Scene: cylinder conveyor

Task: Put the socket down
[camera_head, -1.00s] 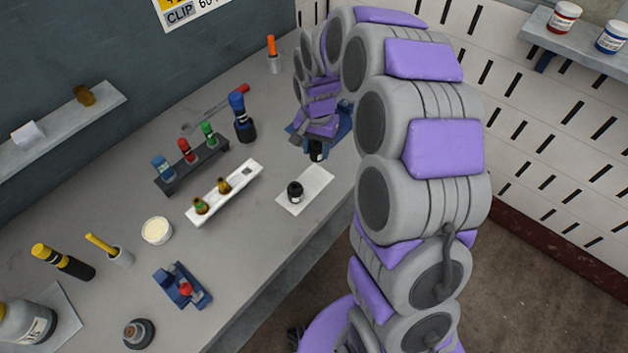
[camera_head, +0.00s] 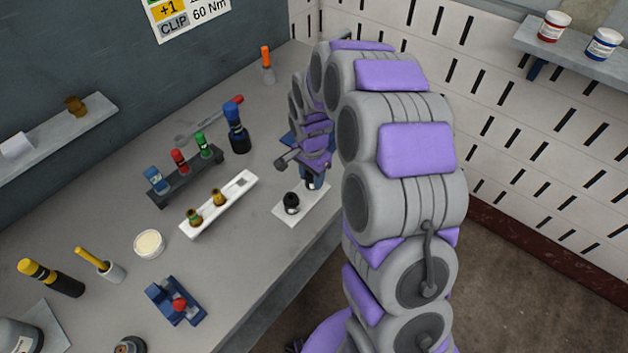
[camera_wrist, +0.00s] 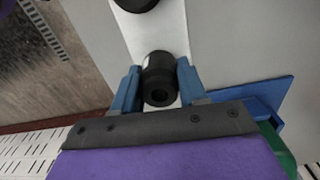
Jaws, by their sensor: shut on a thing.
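My gripper (camera_wrist: 158,86) has its blue fingers shut on a black cylindrical socket (camera_wrist: 160,68). In the head view, the gripper (camera_head: 312,178) is low over the far end of a white mat (camera_head: 288,213), with the dark socket mostly hidden between the fingers. The mat also shows beneath the socket in the wrist view (camera_wrist: 160,32). I cannot tell whether the socket touches it. A second black cylindrical piece (camera_head: 291,203) stands on the mat, apart from the held socket.
A white tray (camera_head: 237,192) with small brass-coloured pieces lies left of the mat. A dark rack (camera_head: 165,198) holds blue, red and green-topped pieces. A blue-topped black tool (camera_head: 237,135) stands behind. The bench edge runs close to the mat's right.

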